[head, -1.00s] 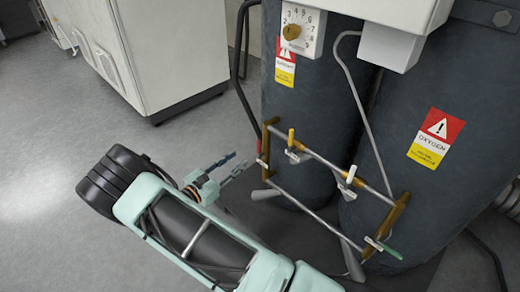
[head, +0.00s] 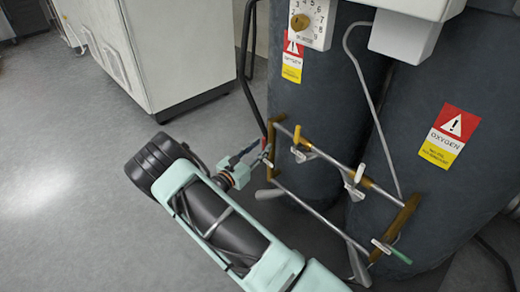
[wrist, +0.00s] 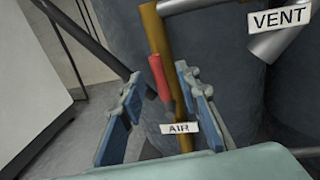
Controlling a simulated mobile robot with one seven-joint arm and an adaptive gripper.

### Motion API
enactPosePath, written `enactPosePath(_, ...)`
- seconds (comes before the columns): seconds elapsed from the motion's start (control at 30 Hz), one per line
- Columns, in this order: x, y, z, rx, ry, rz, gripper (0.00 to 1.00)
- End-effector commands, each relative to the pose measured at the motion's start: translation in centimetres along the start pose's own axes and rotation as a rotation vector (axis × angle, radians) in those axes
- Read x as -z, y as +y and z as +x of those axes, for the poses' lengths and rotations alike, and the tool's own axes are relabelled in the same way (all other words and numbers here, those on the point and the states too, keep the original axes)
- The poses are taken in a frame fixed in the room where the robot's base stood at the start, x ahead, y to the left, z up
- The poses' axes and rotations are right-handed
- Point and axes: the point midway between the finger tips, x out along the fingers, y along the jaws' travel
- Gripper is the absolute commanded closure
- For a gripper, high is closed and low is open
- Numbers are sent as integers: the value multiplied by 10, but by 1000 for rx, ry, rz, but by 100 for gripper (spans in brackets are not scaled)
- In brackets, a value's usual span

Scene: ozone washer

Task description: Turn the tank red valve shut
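The red valve handle (wrist: 158,77) stands on a brass post in the wrist view, with an AIR tag (wrist: 180,128) just below it. It also shows small in the head view (head: 263,143), at the left end of the pipe rack by the tanks. My gripper (wrist: 160,82) is open, with one blue-padded finger on each side of the red handle in the picture. I cannot tell whether either finger touches it. In the head view my gripper (head: 256,156) is at the left post of the rack, and its fingertips are small and partly blended with the valve.
Two dark tanks (head: 435,185) stand behind the rack. Yellow (head: 297,134), white (head: 360,173) and green (head: 397,255) handles sit further along it. A VENT tag (wrist: 280,18) is at the upper right. A pale cabinet (head: 165,50) stands behind; floor at left is clear.

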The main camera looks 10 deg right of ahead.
Motion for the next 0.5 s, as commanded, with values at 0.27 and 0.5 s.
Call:
enactPosePath(0.27, -1, 0, 2, 0, 0, 1, 70)
enactPosePath(0.5, 0, 0, 2, 0, 0, 1, 95)
